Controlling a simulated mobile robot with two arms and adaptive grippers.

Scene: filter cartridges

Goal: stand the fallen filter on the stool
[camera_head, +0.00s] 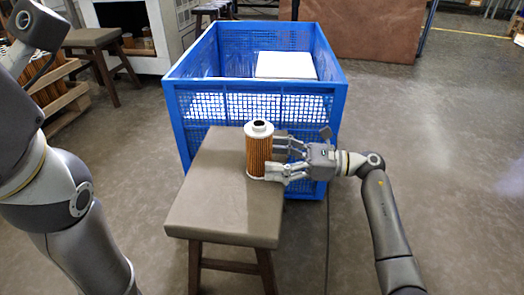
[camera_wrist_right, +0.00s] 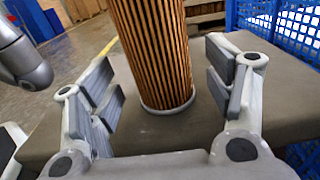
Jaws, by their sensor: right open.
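The filter (camera_head: 258,152), an orange-brown pleated cylinder with white end caps, stands upright on the grey stool (camera_head: 215,205), near its right edge. My right gripper (camera_head: 272,163) comes in from the right with its fingers open around the filter. In the right wrist view the filter (camera_wrist_right: 160,50) rises between the two open fingers (camera_wrist_right: 165,95), with a gap on each side. Its lower rim rests on the stool top (camera_wrist_right: 165,140); its top is out of that view. My left arm shows at the left of the head view, but its gripper is out of the picture.
A blue mesh crate (camera_head: 255,88) stands right behind the stool, with a white flat-topped thing (camera_head: 286,65) inside. Another stool (camera_head: 92,38) and a wooden pallet rack (camera_head: 62,98) are at the back left. The floor to the right is clear.

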